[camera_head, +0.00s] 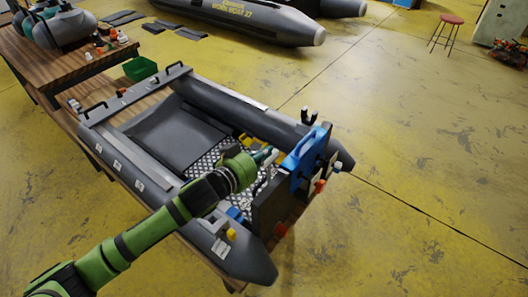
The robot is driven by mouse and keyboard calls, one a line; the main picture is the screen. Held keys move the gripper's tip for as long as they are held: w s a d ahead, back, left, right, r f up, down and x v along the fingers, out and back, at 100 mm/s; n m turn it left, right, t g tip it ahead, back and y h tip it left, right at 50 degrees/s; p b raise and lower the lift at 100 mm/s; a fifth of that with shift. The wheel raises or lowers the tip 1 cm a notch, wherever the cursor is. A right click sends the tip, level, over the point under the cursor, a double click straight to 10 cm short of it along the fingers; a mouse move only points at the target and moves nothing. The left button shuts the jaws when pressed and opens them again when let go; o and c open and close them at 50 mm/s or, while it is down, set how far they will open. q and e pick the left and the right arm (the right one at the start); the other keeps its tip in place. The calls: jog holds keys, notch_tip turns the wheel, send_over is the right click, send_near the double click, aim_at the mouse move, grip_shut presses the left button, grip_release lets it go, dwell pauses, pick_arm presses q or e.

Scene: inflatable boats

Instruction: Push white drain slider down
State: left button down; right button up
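A grey inflatable boat (247,262) rests on a wooden table, with a dark transom (268,208) at its right end. My green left arm reaches over the near tube, and its gripper (267,156) is just left of the blue bracket (304,150) on the transom. The gripper's fingers are small and partly hidden, so I cannot tell whether they are open or touching anything. A small white part (337,167) shows at the transom's outer side. I cannot tell whether it is the drain slider. My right gripper is out of view.
Orange-red knobs (320,186) stick out from the transom's outer side. A yellow part (231,234) sits by the near tube. The yellow floor at right is clear up to a red stool (452,19).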

aim_at(264, 169)
pick_arm(q)
notch_tip(264, 169, down, 6)
jog(key=b, duration=0.3)
